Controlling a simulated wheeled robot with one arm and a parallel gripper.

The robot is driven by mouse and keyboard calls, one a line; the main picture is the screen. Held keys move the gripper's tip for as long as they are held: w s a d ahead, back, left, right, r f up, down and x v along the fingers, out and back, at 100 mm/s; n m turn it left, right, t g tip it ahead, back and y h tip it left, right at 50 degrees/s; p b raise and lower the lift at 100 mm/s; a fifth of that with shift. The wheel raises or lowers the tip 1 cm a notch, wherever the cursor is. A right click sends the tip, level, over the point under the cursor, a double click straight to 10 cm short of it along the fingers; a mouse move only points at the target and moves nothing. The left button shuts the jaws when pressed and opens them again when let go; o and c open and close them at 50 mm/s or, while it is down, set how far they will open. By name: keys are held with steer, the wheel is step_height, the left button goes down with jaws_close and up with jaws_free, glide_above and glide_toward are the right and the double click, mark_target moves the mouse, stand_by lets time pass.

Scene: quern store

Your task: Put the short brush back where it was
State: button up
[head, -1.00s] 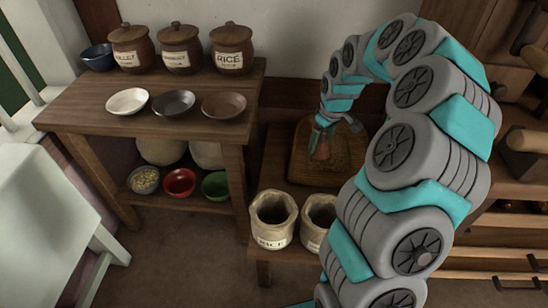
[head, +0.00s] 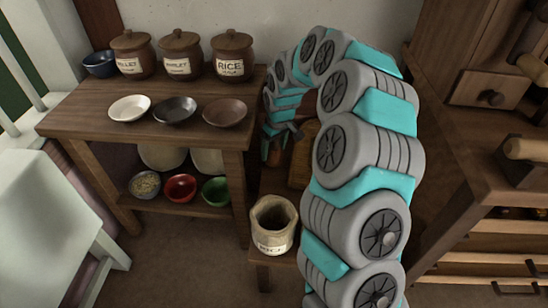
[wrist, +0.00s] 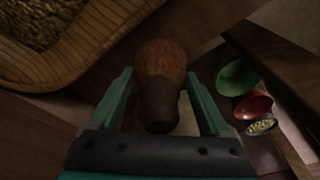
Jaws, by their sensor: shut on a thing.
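The short brush (wrist: 160,65), with reddish-brown bristles and a dark stub handle, is between the fingers of my gripper (wrist: 160,85) in the wrist view. My gripper is shut on it. In the head view my gripper (head: 278,138) is small and partly hidden by my arm, just right of the table's right side. The brush (head: 266,150) hangs below it, mostly hard to see.
The table (head: 80,122) carries lidded jars and three small dishes. Green (wrist: 240,75) and red (wrist: 253,104) bowls sit on its lower shelf. A cloth sack (head: 273,226) stands in front of my gripper on the low bench. A drawer cabinet (head: 470,180) is at the right.

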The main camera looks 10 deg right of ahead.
mark_target(274, 158)
step_height(274, 158, down, 4)
steer(key=shift+f, duration=0.1)
steer(key=o, duration=1.2)
steer(key=shift+c, duration=0.2)
